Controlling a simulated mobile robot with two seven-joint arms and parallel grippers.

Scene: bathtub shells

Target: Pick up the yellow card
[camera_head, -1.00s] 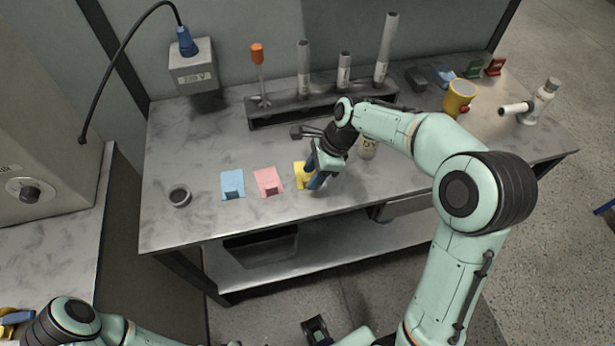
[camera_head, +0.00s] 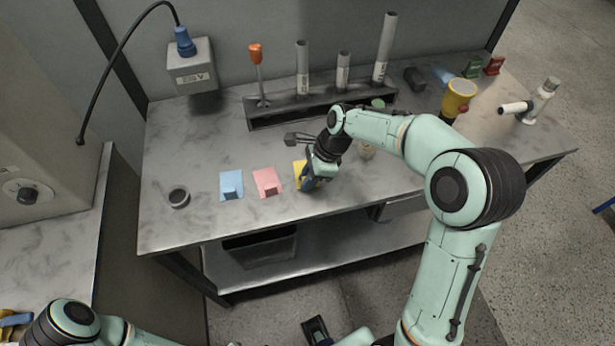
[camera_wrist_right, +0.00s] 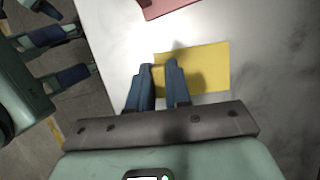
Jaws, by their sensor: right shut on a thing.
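The yellow card (camera_head: 298,170) lies on the workbench to the right of the pink card, partly hidden by my right gripper. In the right wrist view the yellow card (camera_wrist_right: 208,70) looks flat, with the fingertips at its left edge. My right gripper (camera_wrist_right: 160,66) is shut on the card there, with a narrow gap between its blue fingers. In the head view the right gripper (camera_head: 306,184) is low at the bench top. My left gripper (camera_wrist_right: 78,55) shows at the left of the right wrist view, with its fingers apart and empty.
A rack (camera_head: 320,106) with tubes stands behind. A yellow cup (camera_head: 459,95) stands at the right. The bench's front edge is close.

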